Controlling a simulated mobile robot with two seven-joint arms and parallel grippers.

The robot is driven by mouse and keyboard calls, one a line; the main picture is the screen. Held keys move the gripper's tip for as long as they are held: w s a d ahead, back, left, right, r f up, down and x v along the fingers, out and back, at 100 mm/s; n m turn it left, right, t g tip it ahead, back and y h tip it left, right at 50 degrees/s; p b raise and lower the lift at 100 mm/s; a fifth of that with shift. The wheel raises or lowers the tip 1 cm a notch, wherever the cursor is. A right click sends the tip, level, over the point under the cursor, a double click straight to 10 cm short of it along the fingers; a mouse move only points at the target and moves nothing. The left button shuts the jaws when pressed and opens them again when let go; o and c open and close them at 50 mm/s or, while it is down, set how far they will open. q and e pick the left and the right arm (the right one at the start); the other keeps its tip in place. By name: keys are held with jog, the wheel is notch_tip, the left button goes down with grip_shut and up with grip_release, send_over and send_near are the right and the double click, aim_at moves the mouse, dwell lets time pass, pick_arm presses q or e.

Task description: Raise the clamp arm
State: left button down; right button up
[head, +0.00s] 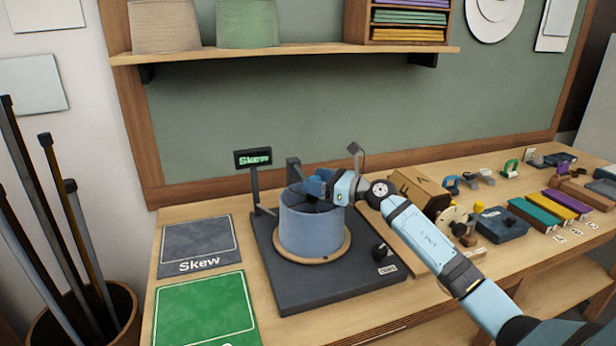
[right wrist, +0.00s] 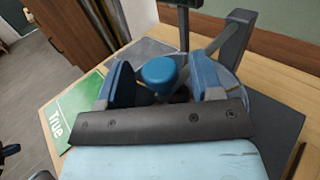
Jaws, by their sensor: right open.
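A blue lampshade (head: 312,232) stands upright on a round wooden disc (head: 335,254) on a dark base plate (head: 345,290). A grey clamp post (head: 293,172) rises behind it, and its arm reaches over the shade's top, mostly hidden by my gripper in the head view. In the right wrist view a grey bar (right wrist: 206,52) runs from the post, and a round blue knob (right wrist: 160,72) shows between the fingers. My right gripper (head: 318,186) is open over the shade; its fingers (right wrist: 160,85) stand either side of the knob, contact unclear. My left gripper is out of view.
A small display reading "Skew" (head: 253,157) stands at the plate's back left. A grey Skew mat (head: 196,246) and a green mat (head: 205,308) lie left. A wooden box (head: 415,188) and several tools and coloured blocks crowd the right side.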

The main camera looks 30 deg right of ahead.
jog(key=shift+x, duration=1.4)
